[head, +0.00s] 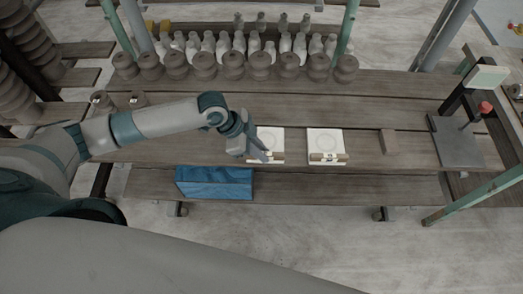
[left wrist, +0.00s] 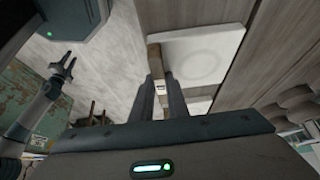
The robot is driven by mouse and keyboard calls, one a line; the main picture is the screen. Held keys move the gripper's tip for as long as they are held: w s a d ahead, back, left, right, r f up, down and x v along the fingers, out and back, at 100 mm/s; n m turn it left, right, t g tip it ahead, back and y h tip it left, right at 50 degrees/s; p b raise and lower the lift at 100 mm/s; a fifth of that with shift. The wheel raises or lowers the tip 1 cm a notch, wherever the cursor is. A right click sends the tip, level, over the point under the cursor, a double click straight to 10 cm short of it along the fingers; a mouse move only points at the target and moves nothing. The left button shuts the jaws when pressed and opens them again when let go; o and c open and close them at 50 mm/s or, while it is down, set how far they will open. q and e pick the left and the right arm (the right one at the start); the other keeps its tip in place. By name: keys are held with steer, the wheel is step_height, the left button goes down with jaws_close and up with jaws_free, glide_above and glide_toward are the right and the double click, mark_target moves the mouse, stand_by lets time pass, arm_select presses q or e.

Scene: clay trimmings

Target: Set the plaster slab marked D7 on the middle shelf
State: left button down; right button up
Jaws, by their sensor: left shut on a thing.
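Two white plaster slabs with a faint round mark lie side by side on the wooden shelf, a left slab (head: 271,138) and a right slab (head: 325,143). Each has a wooden strip with a small tag along its front edge; I cannot read the tags. My left gripper (head: 258,153) is at the front edge of the left slab. In the left wrist view its fingers (left wrist: 160,88) are shut on that slab's strip, and the slab (left wrist: 200,55) extends beyond them. My right gripper (left wrist: 67,65) shows in the left wrist view, fingers apart and empty.
A blue box (head: 214,183) stands at the front, below the slabs. A brown block (head: 388,142) and a stand with a grey base (head: 457,148) are to the right. Brown round pots (head: 205,65) and pale bottles line the back. Green posts (head: 348,28) rise at the shelf's edges.

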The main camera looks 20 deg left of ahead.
arm_select(q)
steer(key=c, duration=1.7)
jaws_free()
steer(key=shift+c, duration=0.2)
steer(key=b+v, duration=0.3)
steer(key=v, duration=0.9)
